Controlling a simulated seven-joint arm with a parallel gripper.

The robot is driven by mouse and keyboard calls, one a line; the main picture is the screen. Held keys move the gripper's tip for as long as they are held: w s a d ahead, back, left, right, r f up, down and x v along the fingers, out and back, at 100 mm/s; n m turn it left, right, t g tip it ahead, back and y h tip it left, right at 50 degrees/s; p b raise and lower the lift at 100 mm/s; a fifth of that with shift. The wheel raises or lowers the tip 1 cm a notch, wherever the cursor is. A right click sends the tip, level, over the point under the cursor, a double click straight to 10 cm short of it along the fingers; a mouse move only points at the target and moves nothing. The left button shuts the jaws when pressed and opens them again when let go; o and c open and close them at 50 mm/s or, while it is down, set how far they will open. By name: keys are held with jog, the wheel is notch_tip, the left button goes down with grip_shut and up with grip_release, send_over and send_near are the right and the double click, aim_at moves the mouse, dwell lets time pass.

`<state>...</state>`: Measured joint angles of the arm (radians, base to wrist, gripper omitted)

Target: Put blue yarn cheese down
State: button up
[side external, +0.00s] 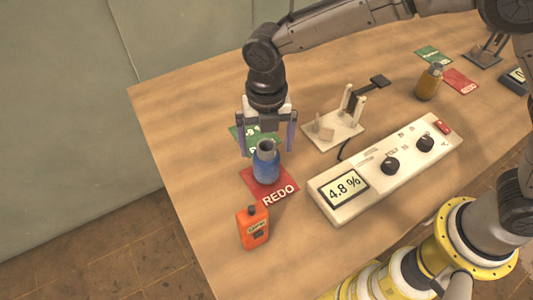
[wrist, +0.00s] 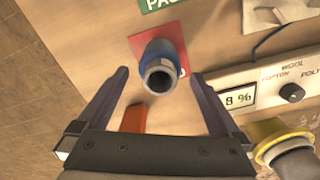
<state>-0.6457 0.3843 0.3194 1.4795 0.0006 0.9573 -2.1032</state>
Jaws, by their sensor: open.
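The blue yarn cheese (side external: 266,170), blue around a grey tube, stands upright on the red REDO card (side external: 285,194). In the wrist view the blue yarn cheese (wrist: 160,50) shows its open tube end toward the camera, over the red card (wrist: 140,42). My gripper (side external: 267,152) is open above the card, with one finger on either side of the cheese's upper part. The wrist view shows my gripper (wrist: 160,73) with gaps between both fingers and the cheese. Part of the REDO lettering is hidden behind the cheese in the wrist view.
A green card (side external: 240,131) lies behind the red one. An orange bottle (side external: 253,228) stands near the front left. A white meter (side external: 385,170) reading 4.8 % is at right, with a white stand (side external: 330,136) behind. A brownish-yellow cheese (side external: 428,83) stands farther right.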

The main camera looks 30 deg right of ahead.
notch_tip(320, 180, up, 7)
dwell(0.3)
jog(key=s+d+r+m+t, duration=0.1)
jog(key=s+d+r+m, duration=0.2)
jog(key=d+r+m, duration=0.35)
jog(key=s+d+r+m+t, duration=0.1)
jog(key=s+d+r+m, duration=0.2)
jog(key=d+m, duration=0.65)
jog(key=s+d+f+m+t, duration=0.2)
jog(key=s+d+m+t, duration=0.1)
jog(key=s+d+m, duration=0.9)
jog(key=s+m, duration=0.2)
jog(key=m, duration=0.1)
jog(key=shift+s+f+t, duration=0.15)
jog(key=shift+s+t, duration=0.15)
jog(key=shift+s, duration=0.05)
